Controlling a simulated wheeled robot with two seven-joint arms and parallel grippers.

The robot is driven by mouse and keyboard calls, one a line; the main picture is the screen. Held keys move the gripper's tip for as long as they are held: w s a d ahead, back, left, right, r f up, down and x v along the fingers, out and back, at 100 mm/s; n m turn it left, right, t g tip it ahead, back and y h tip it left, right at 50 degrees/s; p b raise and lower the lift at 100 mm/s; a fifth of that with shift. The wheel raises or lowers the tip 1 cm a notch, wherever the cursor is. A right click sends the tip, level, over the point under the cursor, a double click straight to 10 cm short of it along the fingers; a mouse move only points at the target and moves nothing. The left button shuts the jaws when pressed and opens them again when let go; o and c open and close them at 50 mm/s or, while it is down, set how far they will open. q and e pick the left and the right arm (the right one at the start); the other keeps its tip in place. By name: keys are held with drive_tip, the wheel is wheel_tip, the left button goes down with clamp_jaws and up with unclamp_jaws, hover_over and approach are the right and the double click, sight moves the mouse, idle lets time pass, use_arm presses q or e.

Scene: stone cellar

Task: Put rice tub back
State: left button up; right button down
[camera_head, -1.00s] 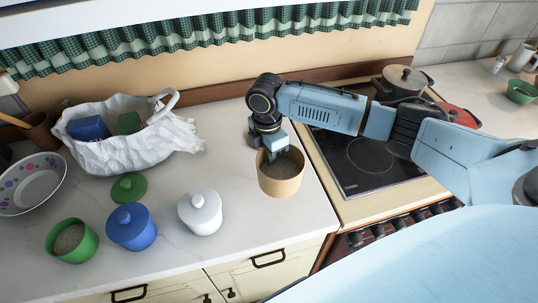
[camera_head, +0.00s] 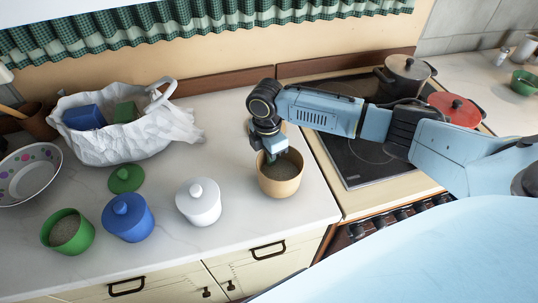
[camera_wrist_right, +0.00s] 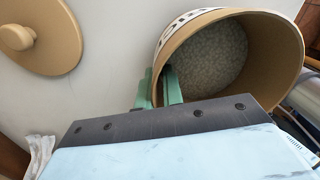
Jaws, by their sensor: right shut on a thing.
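The rice tub, a tan open tub (camera_head: 281,185) with grainy grey contents, is upright near the counter's right end in the head view. My right gripper (camera_head: 271,158) is shut on its rim, coming from the back left. In the right wrist view the tub (camera_wrist_right: 285,60) fills the upper right, with part of a dark-and-white label. There the green fingers of my right gripper (camera_wrist_right: 160,88) pinch its wall. Whether the tub touches the counter is hard to tell. A round tan lid with a knob (camera_wrist_right: 40,45) lies on the counter. My left gripper is out of view.
A lidded white tub (camera_head: 198,207), a lidded blue tub (camera_head: 129,222) and an open green tub (camera_head: 68,236) stand left, near a green lid (camera_head: 126,179). A white bag (camera_head: 130,145) is behind. The stove (camera_head: 355,165) with pots is right.

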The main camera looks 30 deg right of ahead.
drive_tip(key=shift+f, duration=0.65)
drive_tip(key=c, duration=1.1)
unclamp_jaws()
drive_tip(key=shift+c, duration=0.2)
wheel_tip(320, 180, up, 9)
drive_tip(key=p, duration=1)
